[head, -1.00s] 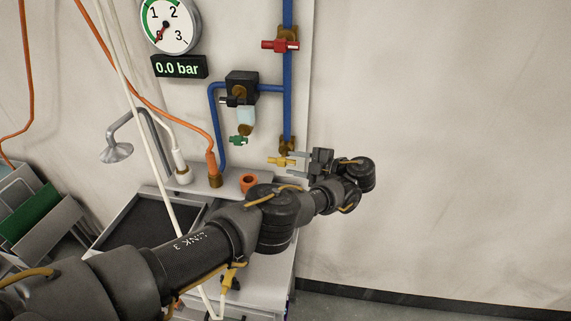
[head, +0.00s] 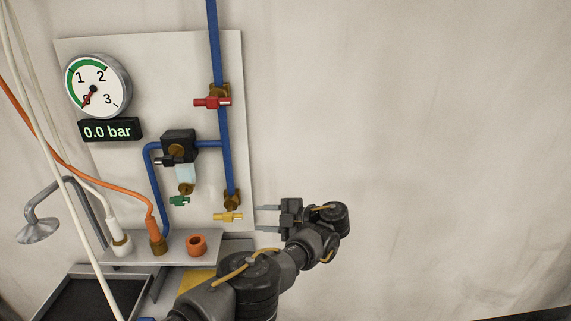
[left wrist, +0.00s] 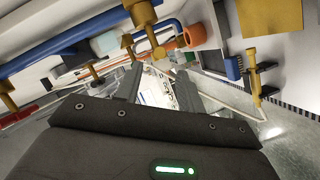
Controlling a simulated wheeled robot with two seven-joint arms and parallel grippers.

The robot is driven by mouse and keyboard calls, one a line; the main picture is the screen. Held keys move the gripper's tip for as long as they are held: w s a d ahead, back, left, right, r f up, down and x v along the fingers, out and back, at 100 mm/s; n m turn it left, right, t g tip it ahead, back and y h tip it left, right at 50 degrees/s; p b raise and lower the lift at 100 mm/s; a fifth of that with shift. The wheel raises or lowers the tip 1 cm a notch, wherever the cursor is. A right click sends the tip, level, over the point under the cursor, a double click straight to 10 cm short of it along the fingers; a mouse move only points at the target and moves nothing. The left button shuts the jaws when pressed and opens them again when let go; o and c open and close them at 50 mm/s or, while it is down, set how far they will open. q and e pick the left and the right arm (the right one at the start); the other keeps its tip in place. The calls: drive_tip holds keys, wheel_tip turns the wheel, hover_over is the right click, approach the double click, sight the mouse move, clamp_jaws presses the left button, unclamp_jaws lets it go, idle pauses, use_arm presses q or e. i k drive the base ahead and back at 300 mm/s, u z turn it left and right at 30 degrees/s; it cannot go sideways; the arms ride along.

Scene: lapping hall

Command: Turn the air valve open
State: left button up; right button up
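On the wall panel, a red valve handle (head: 212,102) lies crosswise on the vertical blue pipe (head: 226,165). A yellow handle (head: 228,217) sits lower, at the pipe's bottom end, also crosswise. No label shows which one is the air valve. The round gauge (head: 97,86) has its needle at zero and the display (head: 110,130) reads 0.0 bar. My left gripper (head: 268,218) is open and empty, just right of the yellow handle, fingers pointing left and not touching it. In the left wrist view the two fingers (left wrist: 158,80) stand apart. My right gripper is not in view.
A shelf (head: 130,252) below holds hose fittings and an orange ring (head: 196,245). Hoses hang at the left. The wall to the right is bare.

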sight(215, 102)
drive_tip(key=k, duration=1)
